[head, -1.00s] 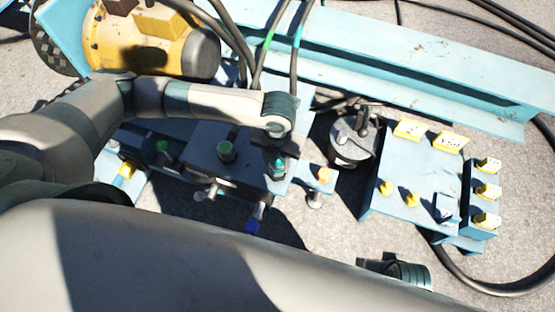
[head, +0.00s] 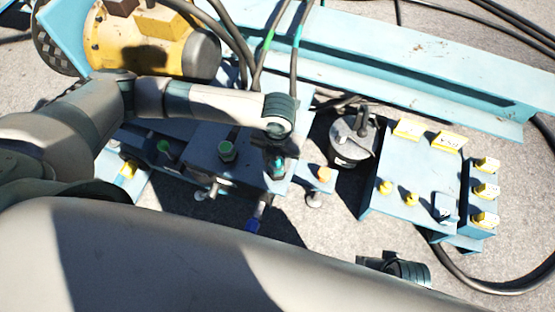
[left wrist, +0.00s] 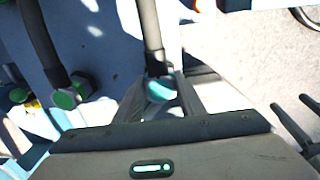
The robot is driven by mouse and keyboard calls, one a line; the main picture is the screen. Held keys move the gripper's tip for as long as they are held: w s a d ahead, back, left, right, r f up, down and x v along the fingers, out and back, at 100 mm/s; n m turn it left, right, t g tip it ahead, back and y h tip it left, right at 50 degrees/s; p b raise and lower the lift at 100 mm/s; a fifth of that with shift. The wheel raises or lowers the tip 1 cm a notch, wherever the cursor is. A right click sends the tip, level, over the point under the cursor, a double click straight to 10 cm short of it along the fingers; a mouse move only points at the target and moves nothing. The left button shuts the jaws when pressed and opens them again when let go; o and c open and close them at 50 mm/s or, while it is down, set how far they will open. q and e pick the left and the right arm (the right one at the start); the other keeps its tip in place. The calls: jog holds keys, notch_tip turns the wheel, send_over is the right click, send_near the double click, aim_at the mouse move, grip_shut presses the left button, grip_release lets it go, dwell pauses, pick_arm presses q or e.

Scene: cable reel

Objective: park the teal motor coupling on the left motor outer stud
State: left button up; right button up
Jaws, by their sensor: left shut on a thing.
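The teal motor coupling (left wrist: 160,90) is on the end of a black cable, between the fingers of my left gripper (left wrist: 163,95) in the left wrist view. In the head view, my left gripper (head: 277,160) is over the right end of the blue-grey plate, with the teal coupling (head: 278,171) showing at its tip. The fingers are shut on it. My wrist hides part of the plate. I cannot tell which stud is the left motor outer one, or whether the coupling touches a stud. Dark prongs (left wrist: 298,122) at the right of the wrist view may be my right gripper.
An orange-topped post (head: 323,175) is close on the right. Farther right are a grey cylinder (head: 352,142) and a light-blue panel with yellow posts (head: 386,187). A blue-ended part (head: 252,225) is below.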

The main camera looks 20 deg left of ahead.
pick_arm(q)
jog(key=shift+f, duration=0.4)
pick_arm(e)
jog(key=shift+f, duration=0.1)
pick_arm(q)
jog(key=o, duration=1.2)
jog(key=shift+o, duration=0.2)
pick_arm(e)
jog(key=shift+f, duration=0.15)
pick_arm(q)
notch_tip(320, 180, up, 17)
jog(key=p, duration=0.1)
jog(key=shift+r, duration=0.2)
pick_arm(e)
notch_tip(320, 180, down, 10)
jog(key=shift+w, duration=0.2)
jog(key=shift+d, duration=0.1)
